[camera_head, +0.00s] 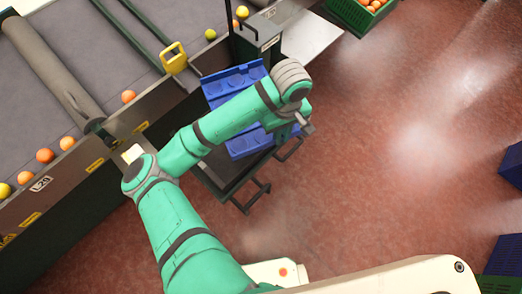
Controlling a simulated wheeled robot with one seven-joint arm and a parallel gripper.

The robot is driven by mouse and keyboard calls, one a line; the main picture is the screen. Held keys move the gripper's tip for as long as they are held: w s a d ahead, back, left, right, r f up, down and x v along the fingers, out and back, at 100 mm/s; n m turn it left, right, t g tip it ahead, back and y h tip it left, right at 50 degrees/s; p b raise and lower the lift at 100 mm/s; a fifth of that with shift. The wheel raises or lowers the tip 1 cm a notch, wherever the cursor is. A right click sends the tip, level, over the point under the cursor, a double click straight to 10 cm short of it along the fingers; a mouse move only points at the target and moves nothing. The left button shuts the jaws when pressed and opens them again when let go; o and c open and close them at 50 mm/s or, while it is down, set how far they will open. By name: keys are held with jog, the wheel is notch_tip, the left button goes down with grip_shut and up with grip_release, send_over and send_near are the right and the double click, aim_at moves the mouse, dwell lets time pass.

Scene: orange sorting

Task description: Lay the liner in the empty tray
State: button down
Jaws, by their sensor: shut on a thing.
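A blue moulded panel with round pockets (232,86) shows at the centre, beside the conveyor's end, partly behind my arm. A second blue piece (250,142), which looks like the liner, shows just below my forearm, over a dark stand. My gripper (298,124) is at the right end of this blue piece and appears shut on its edge. My wrist and forearm hide the fingertips and much of both blue pieces. I cannot tell whether the two pieces touch, or clearly make out the tray's inside.
The dark stand (225,171) has a rail frame reaching out over the red floor. The conveyor (88,56) at left carries several oranges and yellow fruit along its edge. A green crate of oranges (361,13) is at top right. Blue crates (512,164) stand at the right edge. The floor between is clear.

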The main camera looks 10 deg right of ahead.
aim_at(266, 145)
jog(key=a+f, duration=0.4)
jog(key=f, duration=0.1)
jog(key=shift+s+a, duration=0.15)
jog(key=shift+a, duration=0.2)
jog(key=shift+s+a+f, duration=0.1)
jog(key=shift+a+f, duration=0.5)
jog(key=shift+f, duration=1.6)
jog(key=shift+d+f, duration=0.1)
jog(key=shift+f, duration=0.5)
jog(key=c, duration=1.8)
grip_release()
jog(key=shift+o, duration=0.2)
